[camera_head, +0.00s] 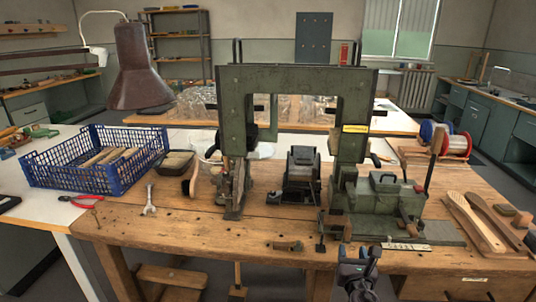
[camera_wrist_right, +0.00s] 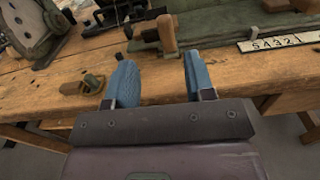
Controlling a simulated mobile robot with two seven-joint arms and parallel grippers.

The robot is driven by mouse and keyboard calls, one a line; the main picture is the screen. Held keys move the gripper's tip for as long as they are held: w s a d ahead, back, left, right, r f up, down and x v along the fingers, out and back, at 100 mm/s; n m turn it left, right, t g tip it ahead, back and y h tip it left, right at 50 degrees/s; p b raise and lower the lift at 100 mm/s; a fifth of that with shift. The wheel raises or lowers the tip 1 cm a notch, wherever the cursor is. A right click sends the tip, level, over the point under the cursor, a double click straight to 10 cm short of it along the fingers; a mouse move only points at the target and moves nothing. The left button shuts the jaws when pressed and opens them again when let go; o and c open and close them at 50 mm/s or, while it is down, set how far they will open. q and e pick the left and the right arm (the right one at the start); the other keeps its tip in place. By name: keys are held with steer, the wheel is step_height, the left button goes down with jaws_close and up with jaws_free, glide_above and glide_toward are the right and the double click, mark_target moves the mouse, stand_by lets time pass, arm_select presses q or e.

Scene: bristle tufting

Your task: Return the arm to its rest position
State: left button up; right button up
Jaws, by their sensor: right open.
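My right gripper (camera_head: 360,258) shows low in the head view, at the front edge of the wooden workbench (camera_head: 150,225), in front of the green machine. In the right wrist view its two blue fingers (camera_wrist_right: 158,80) are spread apart with nothing between them. Beyond the fingers are the bench's front edge and a wooden handle (camera_wrist_right: 167,34). The gripper appears clear of the bench objects. My left gripper is not in view.
A green tufting machine (camera_head: 380,205) stands on the bench. A small wooden piece with a knob (camera_head: 285,245) lies near the front edge. A blue crate (camera_head: 95,165) and a wrench (camera_head: 149,203) are at left. Wooden brush bodies (camera_head: 470,222) lie at right. A lamp (camera_head: 138,70) hangs upper left.

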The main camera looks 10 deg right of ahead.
steer(key=s+a+f+m+g+y, duration=0.15)
steer(key=s+m, duration=0.35)
steer(key=m, duration=0.6)
steer(key=s+a+f+m+g+y, duration=0.1)
steer(key=s+a+m+y, duration=0.25)
steer(key=m, duration=0.85)
steer(key=s+d+f+m+g, duration=0.1)
steer(key=s+f+m, duration=0.2)
steer(key=s, duration=0.5)
steer(key=s+d+f+m+g, duration=0.1)
steer(key=s+f+m, duration=0.2)
steer(key=s, duration=0.5)
steer(key=s+d+f+m+g+h, duration=0.1)
steer(key=s+f, duration=0.3)
steer(key=s, duration=0.4)
steer(key=shift+m+g, duration=0.55)
steer(key=shift+m, duration=0.35)
steer(key=shift+c, duration=0.6)
steer(key=shift+d, duration=0.1)
